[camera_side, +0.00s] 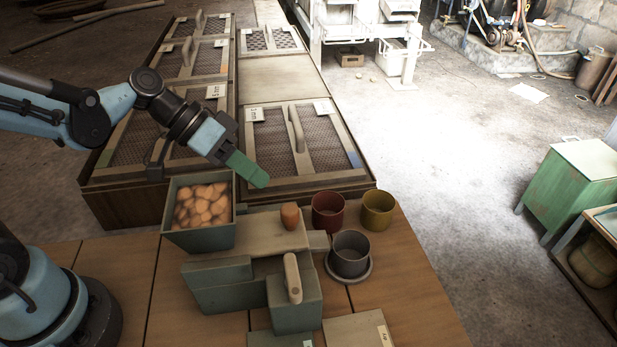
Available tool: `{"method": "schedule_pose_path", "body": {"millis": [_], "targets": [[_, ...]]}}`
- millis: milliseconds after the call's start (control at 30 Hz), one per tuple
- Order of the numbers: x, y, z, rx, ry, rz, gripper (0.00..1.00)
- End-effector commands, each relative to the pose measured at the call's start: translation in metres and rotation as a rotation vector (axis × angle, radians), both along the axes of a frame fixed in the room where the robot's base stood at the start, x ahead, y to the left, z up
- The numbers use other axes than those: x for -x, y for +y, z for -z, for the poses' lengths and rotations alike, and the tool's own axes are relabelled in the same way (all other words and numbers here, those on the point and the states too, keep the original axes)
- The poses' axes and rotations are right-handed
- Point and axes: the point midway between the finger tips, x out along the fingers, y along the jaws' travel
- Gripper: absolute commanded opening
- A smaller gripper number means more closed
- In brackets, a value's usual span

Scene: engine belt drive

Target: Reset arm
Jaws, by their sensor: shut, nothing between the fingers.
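My gripper (248,170) is at the end of my blue arm, which reaches in from the left. Its green fingers are shut with nothing between them. It hangs in the air, above and to the right of a grey-green bin (201,237) filled with several orange-brown lumps (203,205). Below it stands a grey-green machine (224,285) with a pale top plate and a light handle (292,277). One orange-brown piece (290,216) sits upright on the top plate, apart from my gripper.
A red cup (328,211), a yellow cup (378,209) and a dark grey cup (350,254) stand on the wooden table (413,290) at right. Mesh-topped wooden cases (320,184) lie behind. A green cabinet (575,185) stands far right. The concrete floor between is clear.

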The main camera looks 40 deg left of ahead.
Motion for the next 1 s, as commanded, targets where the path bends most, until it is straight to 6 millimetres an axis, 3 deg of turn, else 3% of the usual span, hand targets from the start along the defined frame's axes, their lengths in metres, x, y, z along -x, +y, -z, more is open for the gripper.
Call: {"method": "schedule_pose_path", "body": {"millis": [267,700,1000], "targets": [[0.006,0.014,0.001,-0.093,0.013,-0.079,0.00],[0.030,0.083,-0.009,-0.427,-0.057,-0.388,0.00],[0.037,0.107,-0.018,-0.522,-0.124,-0.483,0.00]]}}
